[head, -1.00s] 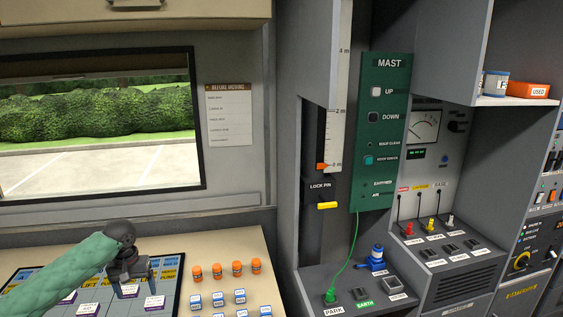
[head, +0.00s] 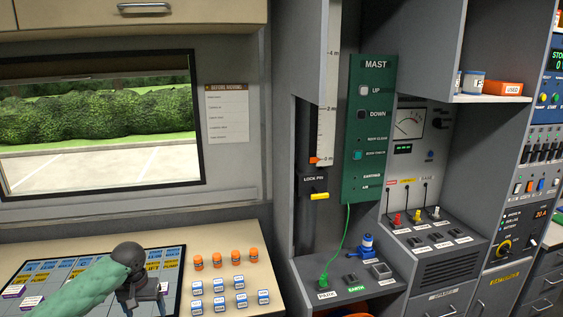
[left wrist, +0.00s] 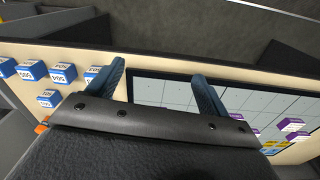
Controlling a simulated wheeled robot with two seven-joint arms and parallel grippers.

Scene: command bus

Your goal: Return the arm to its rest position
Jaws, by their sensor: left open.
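My left arm comes in from the lower left in the head view, in a green sleeve. My left gripper (head: 142,300) is over the right part of the dark-framed board (head: 178,262) on the desk. In the left wrist view the left gripper (left wrist: 160,92) has its two blue fingers apart, with nothing between them. The board's pale grid (left wrist: 165,93) shows beyond and between the fingers. My right gripper is in neither view.
Several blue-and-white blocks (head: 221,303) and orange-capped pieces (head: 236,257) stand on the desk right of the board. The mast cabinet with its green panel (head: 369,130) rises further right. A window (head: 100,122) is behind the desk.

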